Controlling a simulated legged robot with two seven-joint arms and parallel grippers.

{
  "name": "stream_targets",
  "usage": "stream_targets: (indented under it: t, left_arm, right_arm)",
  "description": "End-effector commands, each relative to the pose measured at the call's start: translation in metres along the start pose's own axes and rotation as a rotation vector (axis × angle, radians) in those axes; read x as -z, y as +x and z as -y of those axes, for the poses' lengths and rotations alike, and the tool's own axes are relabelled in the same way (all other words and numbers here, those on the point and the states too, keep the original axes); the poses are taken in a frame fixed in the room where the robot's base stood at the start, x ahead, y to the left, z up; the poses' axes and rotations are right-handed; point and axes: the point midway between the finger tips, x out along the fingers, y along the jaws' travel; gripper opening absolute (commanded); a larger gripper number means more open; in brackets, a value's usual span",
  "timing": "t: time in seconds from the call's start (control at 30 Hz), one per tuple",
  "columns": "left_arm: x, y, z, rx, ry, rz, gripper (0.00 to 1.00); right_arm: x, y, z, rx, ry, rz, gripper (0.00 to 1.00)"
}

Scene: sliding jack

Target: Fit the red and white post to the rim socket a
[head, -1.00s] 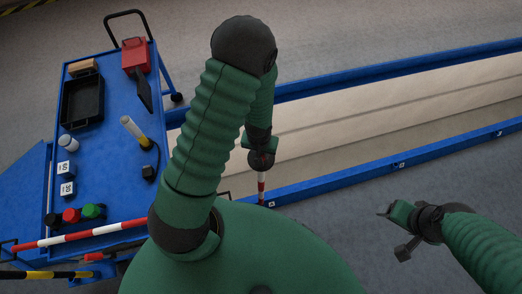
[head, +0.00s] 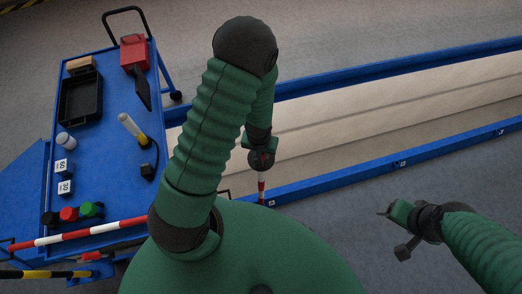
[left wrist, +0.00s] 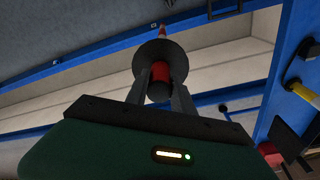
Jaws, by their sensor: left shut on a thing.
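The red and white post (head: 261,188) stands about upright below my left gripper (head: 261,166), which is shut on it. In the left wrist view, my left gripper (left wrist: 160,88) has its two fingers around the post's red part (left wrist: 161,72), and a dark round disc sits just beyond the fingertips. In the head view, the post's lower end is at the near blue rim, beside a small white label (head: 271,203) that seems to read A. The socket itself is hidden, so I cannot tell whether the post is in it. My right gripper (head: 388,211) hangs empty outside the rim.
The blue rim (head: 340,182) runs right with more white labels, around a pale trough (head: 350,122). A blue cart (head: 105,160) at left carries a black tray (head: 80,99), a red box (head: 134,55) and coloured knobs. A striped bar (head: 80,233) crosses its front.

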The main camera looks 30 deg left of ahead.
Motion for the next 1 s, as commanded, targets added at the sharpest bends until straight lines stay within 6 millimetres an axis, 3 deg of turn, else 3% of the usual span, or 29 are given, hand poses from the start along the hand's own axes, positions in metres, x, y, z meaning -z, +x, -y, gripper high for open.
stream_targets:
  t: [0.63, 0.67, 0.7, 0.83, 1.0]
  left_arm:
    - [-0.001, 0.015, 0.0, 0.0, 0.0, -0.001, 0.0]
    - [-0.001, 0.015, 0.0, 0.0, 0.0, -0.001, 0.3]
    - [-0.001, 0.015, 0.0, 0.0, 0.0, -0.001, 0.36]
    - [-0.001, 0.015, 0.0, 0.0, 0.0, -0.001, 0.53]
    - [-0.002, 0.015, 0.0, 0.0, 0.0, 0.0, 0.55]
  right_arm:
    - [-0.003, 0.012, 0.0, 0.0, 0.0, 0.0, 0.73]
    - [-0.003, 0.012, 0.0, 0.0, 0.0, 0.0, 0.73]
    - [-0.003, 0.011, 0.0, 0.0, 0.0, 0.0, 0.73]
    - [-0.003, 0.011, 0.0, 0.0, 0.0, 0.0, 0.73]
    - [-0.003, 0.011, 0.0, 0.0, 0.0, 0.0, 0.73]
